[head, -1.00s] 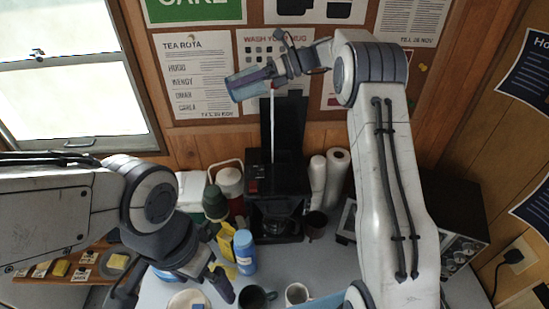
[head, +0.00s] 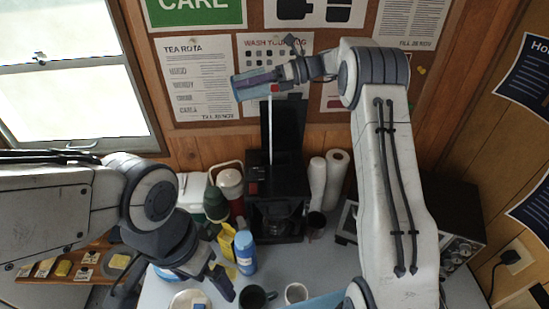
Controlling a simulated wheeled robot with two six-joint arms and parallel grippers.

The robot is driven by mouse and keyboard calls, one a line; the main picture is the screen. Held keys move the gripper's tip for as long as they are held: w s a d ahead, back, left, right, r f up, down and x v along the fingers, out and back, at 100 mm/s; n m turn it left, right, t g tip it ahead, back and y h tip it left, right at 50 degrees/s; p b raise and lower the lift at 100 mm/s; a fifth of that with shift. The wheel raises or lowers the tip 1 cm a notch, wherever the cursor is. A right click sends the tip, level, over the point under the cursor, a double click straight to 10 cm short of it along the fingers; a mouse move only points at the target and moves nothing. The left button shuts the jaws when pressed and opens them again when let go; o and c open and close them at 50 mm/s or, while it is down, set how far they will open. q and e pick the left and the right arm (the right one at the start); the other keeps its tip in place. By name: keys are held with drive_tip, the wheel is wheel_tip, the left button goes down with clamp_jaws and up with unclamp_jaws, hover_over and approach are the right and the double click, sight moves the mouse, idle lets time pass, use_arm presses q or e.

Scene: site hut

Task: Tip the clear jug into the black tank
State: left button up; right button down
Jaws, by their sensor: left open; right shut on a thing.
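The clear jug (head: 252,84) is bluish and lies nearly on its side high in front of the wall posters. My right gripper (head: 290,72) is shut on the jug at its right end. Below is the black tank (head: 277,185), part of a black machine with its lid raised. The tank's inside is hidden. My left gripper (head: 173,289) is open and empty, low over the table at left.
A dark mug (head: 255,298) and a white mug (head: 296,293) are in front.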

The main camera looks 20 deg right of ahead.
drive_tip(key=shift+d+f+y, duration=0.15)
drive_tip(key=shift+d+y, duration=0.35)
drive_tip(key=shift+y, duration=0.3)
idle(0.4)
